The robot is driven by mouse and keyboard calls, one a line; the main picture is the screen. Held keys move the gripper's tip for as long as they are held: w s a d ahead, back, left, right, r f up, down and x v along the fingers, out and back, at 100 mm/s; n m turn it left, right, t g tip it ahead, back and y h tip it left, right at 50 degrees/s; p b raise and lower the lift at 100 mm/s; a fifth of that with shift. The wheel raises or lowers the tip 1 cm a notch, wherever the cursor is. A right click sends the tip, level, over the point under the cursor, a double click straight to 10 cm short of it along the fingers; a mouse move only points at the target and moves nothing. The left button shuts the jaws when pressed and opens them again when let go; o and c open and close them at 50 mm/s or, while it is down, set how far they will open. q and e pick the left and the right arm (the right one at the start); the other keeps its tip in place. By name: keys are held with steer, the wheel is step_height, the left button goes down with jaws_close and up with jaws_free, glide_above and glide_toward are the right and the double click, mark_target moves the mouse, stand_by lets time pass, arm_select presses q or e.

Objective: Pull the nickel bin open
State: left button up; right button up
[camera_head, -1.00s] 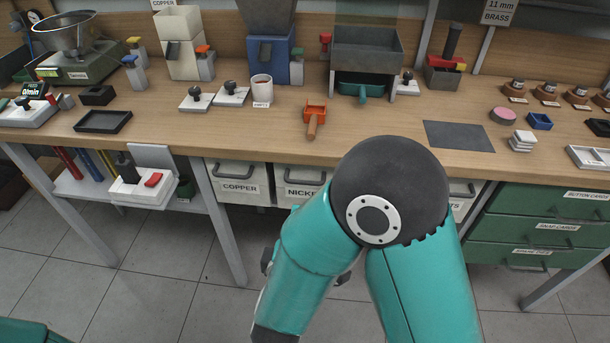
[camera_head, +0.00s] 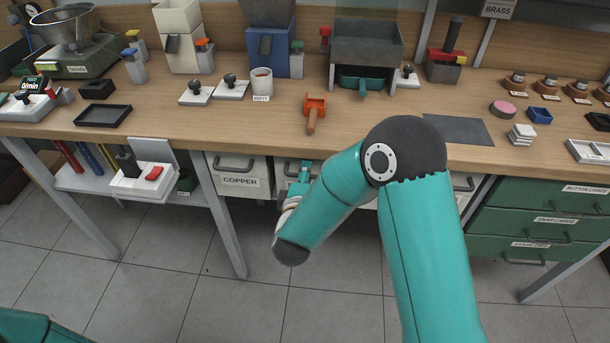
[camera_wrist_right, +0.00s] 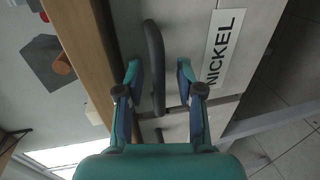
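The white nickel bin (camera_head: 281,173) sits under the bench, right of the copper bin, and looks in line with it. My right arm and gripper hide most of its front and its label in the head view. In the right wrist view its NICKEL label (camera_wrist_right: 224,47) and dark bar handle (camera_wrist_right: 152,50) show clearly. My right gripper (camera_head: 304,170) is at the bin front. In the wrist view its two fingers (camera_wrist_right: 158,72) are apart, one on each side of the handle, with gaps visible. My left gripper is out of view.
The copper bin (camera_head: 240,182) is to the left. Green drawers (camera_head: 530,225) stand at the right. The bench top (camera_head: 230,118) overhangs the bins and holds an orange scoop (camera_head: 313,108) and other items. The floor in front is clear.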

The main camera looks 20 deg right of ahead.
jaws_close()
steer(key=shift+a+f, duration=0.1)
steer(key=shift+f, duration=0.05)
